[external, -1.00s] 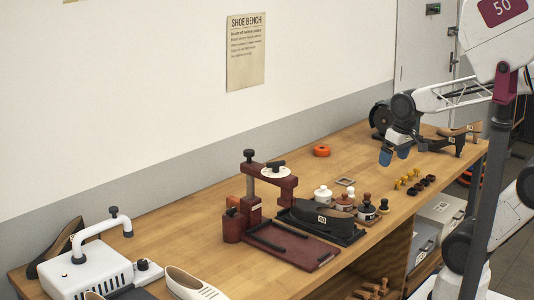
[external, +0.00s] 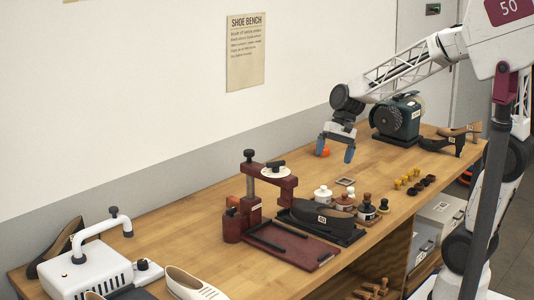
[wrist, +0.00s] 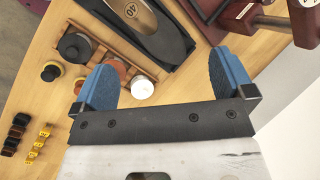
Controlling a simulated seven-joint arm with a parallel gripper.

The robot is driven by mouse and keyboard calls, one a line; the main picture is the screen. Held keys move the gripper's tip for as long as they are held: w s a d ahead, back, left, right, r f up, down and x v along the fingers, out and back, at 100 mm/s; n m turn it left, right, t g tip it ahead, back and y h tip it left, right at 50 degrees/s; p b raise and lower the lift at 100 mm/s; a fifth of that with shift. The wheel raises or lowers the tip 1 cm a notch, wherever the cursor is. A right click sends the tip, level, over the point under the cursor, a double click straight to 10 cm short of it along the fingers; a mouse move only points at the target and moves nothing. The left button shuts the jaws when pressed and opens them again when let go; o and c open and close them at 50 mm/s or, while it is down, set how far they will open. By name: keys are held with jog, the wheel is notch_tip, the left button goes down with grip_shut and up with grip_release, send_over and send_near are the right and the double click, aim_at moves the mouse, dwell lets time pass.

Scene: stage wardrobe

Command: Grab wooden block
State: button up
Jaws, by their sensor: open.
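My gripper (external: 336,153) is open and empty, held above the bench with its blue fingertips apart. It also shows in the wrist view (wrist: 166,82). No piece is plainly a wooden block. Several wooden pieces (external: 375,287) sit on the shelf below the bench front. I cannot tell whether either is the block.
A green grinder (external: 400,117) stands behind. The bench's back middle is clear.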

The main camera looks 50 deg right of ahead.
jog(key=w+a+f+m+y, duration=0.2)
jog(key=w+f+m, duration=0.15)
jog(key=w, duration=0.55)
jog(key=w+a+f+m+y, duration=0.25)
jog(key=w+f, duration=0.25)
jog(key=w, duration=0.4)
jog(key=m+y, duration=0.4)
jog(key=m, duration=0.1)
send_near(235, 199)
jog(key=shift+s+a+f, duration=0.1)
jog(key=shift+a+f, duration=0.85)
jog(key=shift+a, duration=0.1)
jog(key=shift+x, duration=1.2)
jog(key=shift+a, duration=0.15)
jog(key=shift+x, duration=2.45)
jog(key=shift+c, duration=0.5)
